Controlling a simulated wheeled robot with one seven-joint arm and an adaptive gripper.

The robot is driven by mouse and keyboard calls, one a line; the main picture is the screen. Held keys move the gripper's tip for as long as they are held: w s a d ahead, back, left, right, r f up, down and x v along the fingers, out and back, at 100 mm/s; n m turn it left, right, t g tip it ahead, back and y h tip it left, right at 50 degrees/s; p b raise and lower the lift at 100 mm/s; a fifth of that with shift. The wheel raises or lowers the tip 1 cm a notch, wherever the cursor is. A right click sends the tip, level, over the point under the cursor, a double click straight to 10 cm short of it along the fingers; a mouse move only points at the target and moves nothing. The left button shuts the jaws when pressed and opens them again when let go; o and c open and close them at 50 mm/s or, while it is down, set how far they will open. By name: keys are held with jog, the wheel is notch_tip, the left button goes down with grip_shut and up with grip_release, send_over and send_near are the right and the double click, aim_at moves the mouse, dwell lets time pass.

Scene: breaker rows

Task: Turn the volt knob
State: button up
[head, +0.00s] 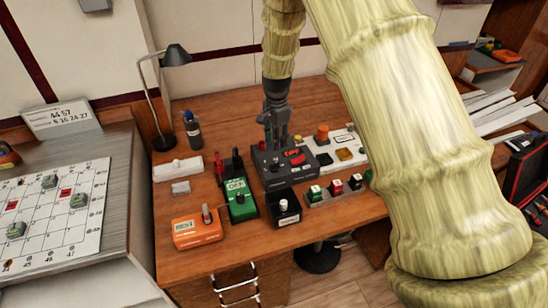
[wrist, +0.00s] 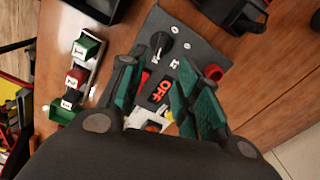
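A dark grey control box (head: 270,177) stands mid-desk in the head view, with a red OFF display (wrist: 162,90) on its face. In the wrist view a black round knob (wrist: 162,43) is on this panel, with small white marks beside it. I cannot read any "volt" label, so I cannot tell if this is the volt knob. My gripper (head: 274,136) points down above the box's back part. In the wrist view its two teal-padded fingers (wrist: 161,66) are apart and empty, the OFF display showing between them. The knob lies just beyond the fingertips, not between them.
A green OFF box (head: 238,206), an orange meter (head: 196,232) and a black box (head: 283,211) stand at the front left. A row of coloured numbered blocks (head: 336,190) is at the right. A lamp (head: 165,100) stands behind. My arm hides the desk's right side.

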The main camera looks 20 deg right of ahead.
aim_at(276, 162)
notch_tip(276, 162, down, 10)
jog(key=p, duration=0.3)
jog(key=shift+f, duration=0.1)
dwell(0.3)
grip_shut()
